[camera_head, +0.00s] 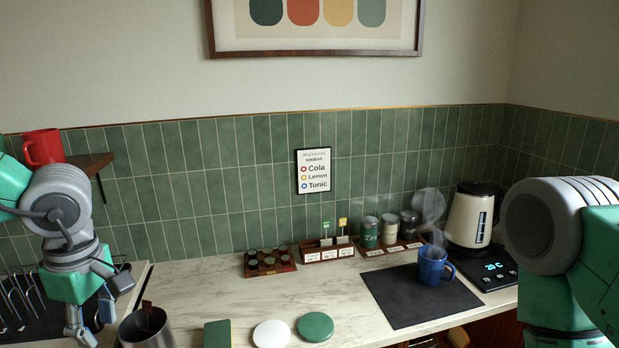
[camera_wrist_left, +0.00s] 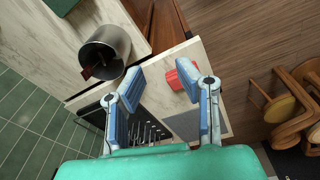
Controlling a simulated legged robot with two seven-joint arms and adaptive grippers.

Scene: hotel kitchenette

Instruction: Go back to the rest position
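My left gripper (camera_head: 92,322) hangs at the lower left of the head view, beside a metal container (camera_head: 146,328). In the left wrist view the fingers of my left gripper (camera_wrist_left: 168,88) are spread apart with nothing held between them. A small red item (camera_wrist_left: 183,75) shows below, beyond the right finger, which partly covers it. The metal container also shows in the wrist view (camera_wrist_left: 105,52), clear of the left finger. My right arm enters at the right of the head view; its gripper is out of the picture.
A steaming blue mug (camera_head: 432,266) stands on a black mat (camera_head: 400,303), next to a kettle (camera_head: 473,215). A red mug (camera_head: 43,147) sits on a wall shelf (camera_head: 92,162). Round coasters (camera_head: 315,327) lie near the counter front. A dark rack (camera_head: 22,303) is at far left.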

